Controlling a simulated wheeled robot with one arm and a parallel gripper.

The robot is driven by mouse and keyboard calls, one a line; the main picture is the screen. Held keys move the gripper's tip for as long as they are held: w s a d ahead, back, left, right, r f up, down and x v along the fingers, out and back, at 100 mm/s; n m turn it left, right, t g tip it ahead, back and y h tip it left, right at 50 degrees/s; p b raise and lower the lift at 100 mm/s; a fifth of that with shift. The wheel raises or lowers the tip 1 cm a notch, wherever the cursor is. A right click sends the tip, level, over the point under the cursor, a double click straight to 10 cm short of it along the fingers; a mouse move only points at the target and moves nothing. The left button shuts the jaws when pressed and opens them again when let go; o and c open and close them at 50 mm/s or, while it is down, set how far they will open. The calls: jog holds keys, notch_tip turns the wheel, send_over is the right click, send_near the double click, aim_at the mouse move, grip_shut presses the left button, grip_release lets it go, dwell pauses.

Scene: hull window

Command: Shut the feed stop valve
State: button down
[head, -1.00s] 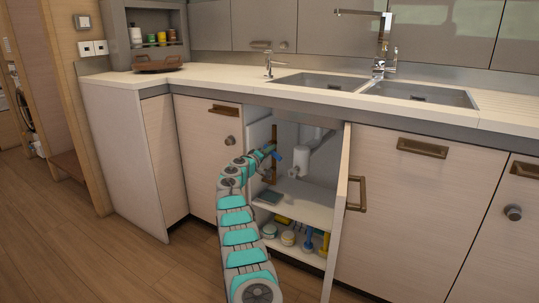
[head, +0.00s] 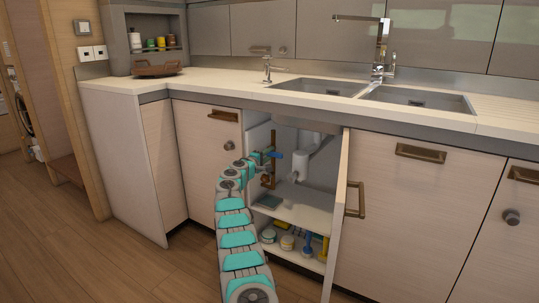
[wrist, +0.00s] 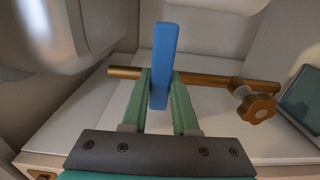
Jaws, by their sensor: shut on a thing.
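The feed stop valve's blue lever (wrist: 164,65) stands between the two green fingers of my gripper (wrist: 160,95) in the wrist view. My gripper is shut on it. The lever crosses the copper pipe (wrist: 210,79) at about a right angle. In the head view the blue lever (head: 274,154) sticks out level to the right of the upright pipe (head: 273,172). My gripper (head: 266,155) is inside the open cabinet at its left side. The valve body behind the fingers is hidden.
A brown round handwheel (wrist: 257,106) sits on the same pipe. A white drain pipe (head: 312,160) hangs to the right of the lever. The open cabinet door (head: 339,210) bounds the right side. Jars and bottles (head: 290,242) stand on the lower shelf.

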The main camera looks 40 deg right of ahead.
dwell(0.3)
jog(key=c, duration=0.7)
grip_release()
jog(key=shift+a, duration=0.1)
jog(key=shift+b+v, duration=1.5)
jog(key=shift+v, duration=2.25)
jog(key=shift+a, duration=0.1)
